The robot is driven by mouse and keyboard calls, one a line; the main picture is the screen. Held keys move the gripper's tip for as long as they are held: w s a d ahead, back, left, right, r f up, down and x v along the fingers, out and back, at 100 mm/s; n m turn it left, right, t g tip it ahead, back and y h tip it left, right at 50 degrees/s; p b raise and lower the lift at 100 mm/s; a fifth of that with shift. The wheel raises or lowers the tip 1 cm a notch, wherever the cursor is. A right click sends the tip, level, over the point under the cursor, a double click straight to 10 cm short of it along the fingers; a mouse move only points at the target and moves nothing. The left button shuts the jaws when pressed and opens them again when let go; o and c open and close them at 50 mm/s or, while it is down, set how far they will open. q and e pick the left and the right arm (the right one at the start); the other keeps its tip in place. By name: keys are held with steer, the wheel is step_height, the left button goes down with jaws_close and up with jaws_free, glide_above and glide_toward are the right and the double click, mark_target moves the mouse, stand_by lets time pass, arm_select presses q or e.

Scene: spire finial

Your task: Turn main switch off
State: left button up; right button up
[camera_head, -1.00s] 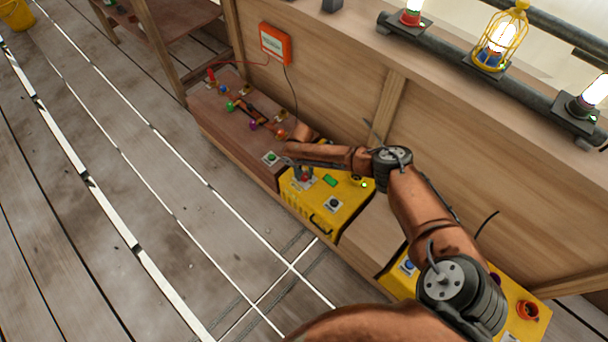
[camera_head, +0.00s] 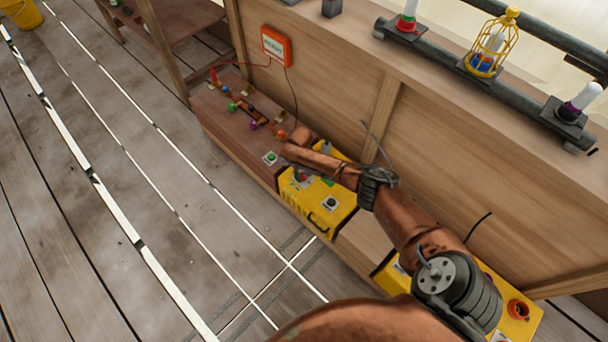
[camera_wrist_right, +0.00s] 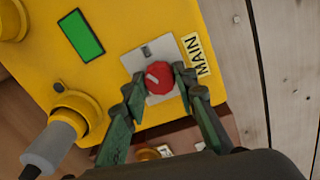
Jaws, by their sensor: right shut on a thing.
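The main switch is a red rotary knob (camera_wrist_right: 159,77) on a light square plate, beside a label reading MAIN (camera_wrist_right: 198,57), in the right wrist view. It sits on a yellow box (camera_wrist_right: 125,25), which also shows in the head view (camera_head: 318,215). My right gripper (camera_wrist_right: 160,84) has its two green fingers on either side of the knob and is shut on it. The knob's white mark points toward the upper left of that view. In the head view my right gripper (camera_head: 300,176) is small at the box's top, and my arm hides part of the box. My left gripper is not in view.
Three lamps, one of them caged (camera_head: 490,45), stand unlit on a dark rail above the wooden wall. A plug with a cable (camera_wrist_right: 58,142) sits in the yellow box. A wooden bench with coloured knobs (camera_head: 235,115) lies to the left. The plank floor is open.

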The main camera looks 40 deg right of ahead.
steer(key=n, duration=0.3)
steer(key=shift+s+n, duration=0.1)
steer(key=shift+n, duration=0.3)
steer(key=n, duration=0.3)
steer(key=shift+n, duration=0.3)
steer(key=n, duration=0.3)
steer(key=shift+n, duration=0.8)
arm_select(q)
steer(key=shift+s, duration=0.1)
arm_select(e)
steer(key=shift+n+t, duration=0.3)
steer(key=o, duration=1.2)
steer(key=shift+c, duration=0.2)
